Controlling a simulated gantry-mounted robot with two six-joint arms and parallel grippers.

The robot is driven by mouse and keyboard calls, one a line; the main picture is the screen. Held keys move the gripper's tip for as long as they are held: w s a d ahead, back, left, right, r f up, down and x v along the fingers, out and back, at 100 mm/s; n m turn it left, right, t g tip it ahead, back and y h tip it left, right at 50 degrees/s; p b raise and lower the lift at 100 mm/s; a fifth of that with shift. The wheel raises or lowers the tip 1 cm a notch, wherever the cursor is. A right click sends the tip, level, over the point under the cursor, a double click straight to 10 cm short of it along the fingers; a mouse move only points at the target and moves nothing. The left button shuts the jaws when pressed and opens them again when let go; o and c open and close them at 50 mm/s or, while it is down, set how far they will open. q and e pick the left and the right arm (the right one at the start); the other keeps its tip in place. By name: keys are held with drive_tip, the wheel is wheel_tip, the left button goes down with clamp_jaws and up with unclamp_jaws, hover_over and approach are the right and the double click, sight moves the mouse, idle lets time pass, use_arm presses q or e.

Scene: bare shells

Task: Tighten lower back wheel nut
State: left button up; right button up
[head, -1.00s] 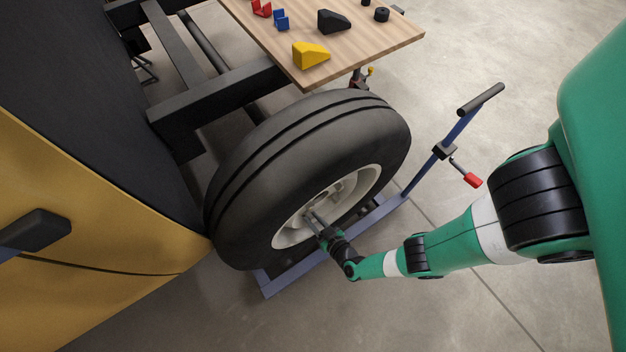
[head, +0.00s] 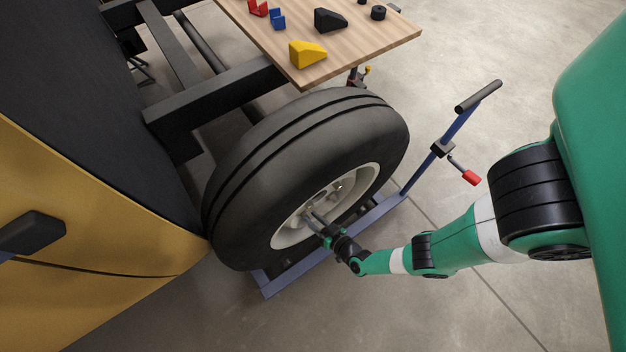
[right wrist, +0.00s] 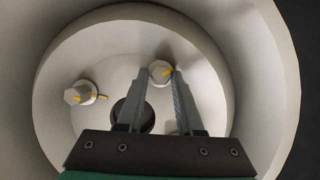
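The big black tyre (head: 250,165) with its pale wheel rim (head: 290,238) stands upright in the middle of the head view. My right gripper (head: 309,216) reaches into the rim from the lower right. In the right wrist view, its two grey fingers (right wrist: 160,76) are apart, with a pale hexagonal nut (right wrist: 160,71) between the tips. Whether they press on it, I cannot tell. The nut has a yellow mark. A second nut (right wrist: 80,92) with yellow marks sits to the left, clear of the fingers. A dark round hub hole (right wrist: 132,114) lies partly behind the left finger. My left gripper is not in view.
A blue wheel trolley (head: 385,212) with an upright handle (head: 478,96) stands under and beside the tyre. A wooden table (head: 350,50) with small coloured parts is behind. A yellow body panel (head: 100,230) fills the left. The floor at right is open.

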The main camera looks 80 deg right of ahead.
drive_tip(key=shift+o, duration=1.3)
drive_tip(key=shift+s+a+r+p, duration=0.35)
drive_tip(key=shift+a+p, duration=0.05)
drive_tip(key=shift+p, duration=0.05)
drive_tip(key=p+v, duration=0.4)
drive_tip(key=v, duration=0.6)
drive_tip(key=shift+s+p, duration=0.25)
drive_tip(key=shift+p, duration=0.15)
drive_tip(key=shift+f, duration=0.1)
